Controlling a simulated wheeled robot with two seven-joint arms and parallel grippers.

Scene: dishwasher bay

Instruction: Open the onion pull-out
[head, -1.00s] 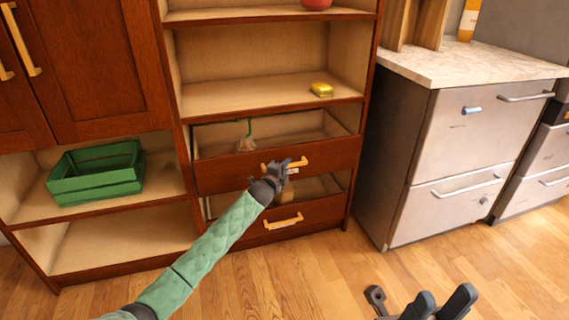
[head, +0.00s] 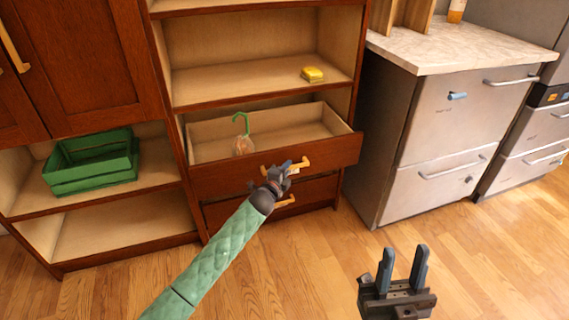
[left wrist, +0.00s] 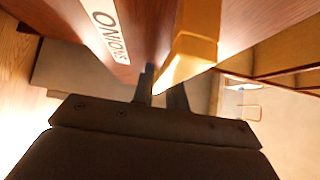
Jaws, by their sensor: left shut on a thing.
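The onion pull-out (head: 225,179) is the upper wooden drawer in the tall cabinet. It stands partly out, and its inside shows from above. In the left wrist view its front carries a white label (left wrist: 107,37) reading "ONIONS". My left gripper (head: 285,168) is shut on the drawer's yellow handle (head: 304,161); the handle also shows large in the left wrist view (left wrist: 197,35). A bag with a green hooked top (head: 242,143) is in the drawer. My right gripper (head: 404,268) is open and empty above the floor at the lower right.
A lower drawer (head: 232,212) with a yellow handle sits below. A yellow box (head: 312,74) lies on the shelf above. A green crate (head: 92,172) is on the left shelf. A grey counter unit (head: 433,140) stands at right. The wooden floor in front is clear.

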